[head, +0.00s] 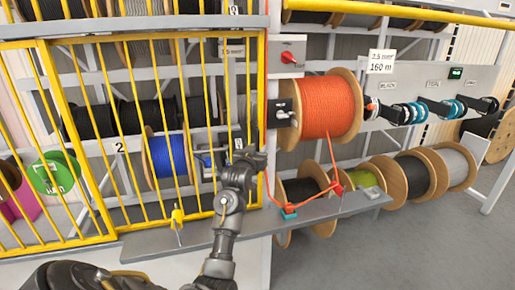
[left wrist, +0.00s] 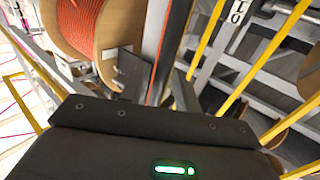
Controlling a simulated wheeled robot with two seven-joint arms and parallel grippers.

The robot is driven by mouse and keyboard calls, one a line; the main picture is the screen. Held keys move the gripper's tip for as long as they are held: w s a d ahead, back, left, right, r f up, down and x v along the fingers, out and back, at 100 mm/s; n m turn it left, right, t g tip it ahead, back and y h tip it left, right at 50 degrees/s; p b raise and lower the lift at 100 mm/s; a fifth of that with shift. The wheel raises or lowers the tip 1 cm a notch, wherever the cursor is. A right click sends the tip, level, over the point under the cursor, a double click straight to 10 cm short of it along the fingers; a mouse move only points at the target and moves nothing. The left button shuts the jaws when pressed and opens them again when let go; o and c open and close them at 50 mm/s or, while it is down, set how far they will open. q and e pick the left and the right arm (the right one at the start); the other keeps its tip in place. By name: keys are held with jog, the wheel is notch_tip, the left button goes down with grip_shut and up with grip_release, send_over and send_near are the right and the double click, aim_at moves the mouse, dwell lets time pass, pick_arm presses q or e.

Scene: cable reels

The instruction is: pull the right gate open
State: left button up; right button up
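The right gate (head: 262,90) is a yellow barred panel in front of the left shelving. It appears closed, with its right edge beside the grey upright. My left gripper (head: 246,153) is in front of the gate's lower right part, close to that edge. In the left wrist view its two fingers (left wrist: 158,85) stand apart, with a grey post showing between them farther off. No bar can be seen gripped, and contact with the gate cannot be made out. A yellow bar also shows right of the fingers in the left wrist view. My right gripper is not in view.
An orange cable reel (head: 330,107) hangs right of the gate, its orange cable looping down to a grey ledge (head: 330,208). A blue reel (head: 166,156) sits behind the bars. Floor at lower right is clear.

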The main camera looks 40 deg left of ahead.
pick_arm(q)
jog(key=shift+w, duration=0.15)
jog(key=shift+c, duration=0.2)
grip_shut()
